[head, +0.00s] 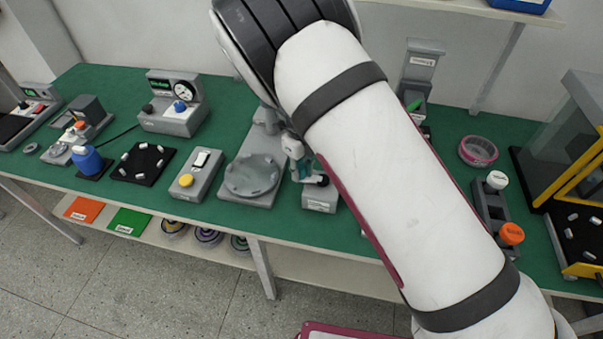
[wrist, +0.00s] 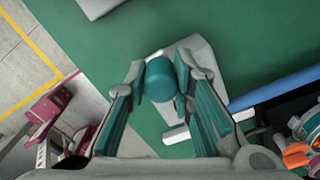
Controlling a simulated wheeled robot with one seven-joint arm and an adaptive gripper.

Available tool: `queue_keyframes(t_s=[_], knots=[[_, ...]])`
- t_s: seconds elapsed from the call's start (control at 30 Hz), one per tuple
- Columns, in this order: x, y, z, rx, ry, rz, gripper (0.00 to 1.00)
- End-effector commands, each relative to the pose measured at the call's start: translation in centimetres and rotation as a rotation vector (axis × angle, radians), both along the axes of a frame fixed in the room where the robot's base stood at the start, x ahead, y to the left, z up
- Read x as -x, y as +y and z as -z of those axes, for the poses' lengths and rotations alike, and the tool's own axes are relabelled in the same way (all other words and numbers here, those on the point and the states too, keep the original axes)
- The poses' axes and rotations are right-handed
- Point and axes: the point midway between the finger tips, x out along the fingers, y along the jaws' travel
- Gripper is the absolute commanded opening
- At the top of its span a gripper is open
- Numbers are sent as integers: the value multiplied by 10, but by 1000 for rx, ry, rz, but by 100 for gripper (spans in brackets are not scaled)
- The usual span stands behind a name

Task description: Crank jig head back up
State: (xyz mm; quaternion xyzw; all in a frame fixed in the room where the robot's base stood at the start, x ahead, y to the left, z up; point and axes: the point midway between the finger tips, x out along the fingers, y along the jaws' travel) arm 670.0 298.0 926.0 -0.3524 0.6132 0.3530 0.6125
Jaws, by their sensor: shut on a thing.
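The grey jig (head: 252,178) stands near the middle of the bench in the head view, with a round plate on its base. Its rear part rises behind the plate and is partly hidden by my arm. My gripper (head: 298,168) is just right of the jig, pointing down. In the wrist view my gripper (wrist: 160,88) is shut on a teal round knob (wrist: 159,80), which looks like the crank handle. A pale grey base (wrist: 200,60) shows below and beside the knob. The jig head's height cannot be told, as my arm covers much of it.
A small labelled grey block (head: 320,197) is close to the gripper. A switch box (head: 195,175) with a yellow button stands left of the jig. A dial unit (head: 172,103) is further back left. A pink tape roll (head: 478,151) and bottle rack (head: 492,205) are right.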

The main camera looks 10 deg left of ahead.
Motion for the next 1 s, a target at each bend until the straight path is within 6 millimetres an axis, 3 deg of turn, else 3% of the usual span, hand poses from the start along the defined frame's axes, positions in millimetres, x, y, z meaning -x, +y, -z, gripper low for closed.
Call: queue_keyframes(t_s=[0.4, 1.0], knots=[[-17, 1, 0, -3, -4, 247, 0], [-21, -1, -1, -2, -6, 310, 0]])
